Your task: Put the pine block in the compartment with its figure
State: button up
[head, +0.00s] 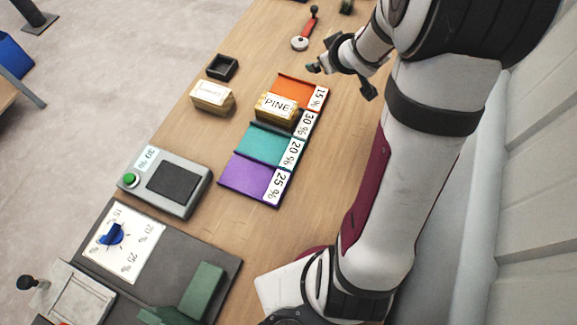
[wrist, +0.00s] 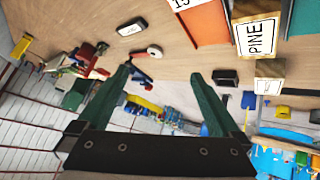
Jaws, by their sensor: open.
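The pine block (head: 277,108), pale wood with a white PINE label, sits between the orange and teal strips of the tray, in line with the 30 % label (head: 309,124). It covers most of that compartment's floor. The other compartments are orange 15 % (head: 293,89), teal 20 % (head: 262,143) and purple 25 % (head: 246,176). The meter (head: 172,184) carries a figure that looks like 30 %. My gripper (head: 341,80) is open and empty, above the table beyond the orange compartment, apart from the block. The wrist view shows the pine block (wrist: 257,38) at upper right, outside the jaws.
A second labelled block (head: 212,97) and a small black open box (head: 222,67) stand left of the tray. A red-handled tool (head: 305,32) lies at the far end. A white dial plate (head: 123,240) and green part (head: 202,291) are at the near end.

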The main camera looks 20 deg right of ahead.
jog(key=s+a+r+m+g+y, duration=0.1)
jog(key=s+a+m+g, duration=0.1)
jog(key=s+a, duration=0.5)
jog(key=s+a+r+m+g+y, duration=0.1)
jog(key=s+a+r+m+g, duration=0.1)
jog(key=s+a, duration=0.5)
jog(key=s+a+r+m+g+y, duration=0.1)
jog(key=s+a+g, duration=0.4)
jog(key=s, duration=1)
jog(key=a+r+m, duration=0.1)
jog(key=a+m, duration=0.1)
jog(key=a, duration=0.1)
jog(key=shift+s+r+m+y, duration=0.25)
jog(key=shift+s+m+y, duration=0.05)
jog(key=shift+s+y, duration=0.1)
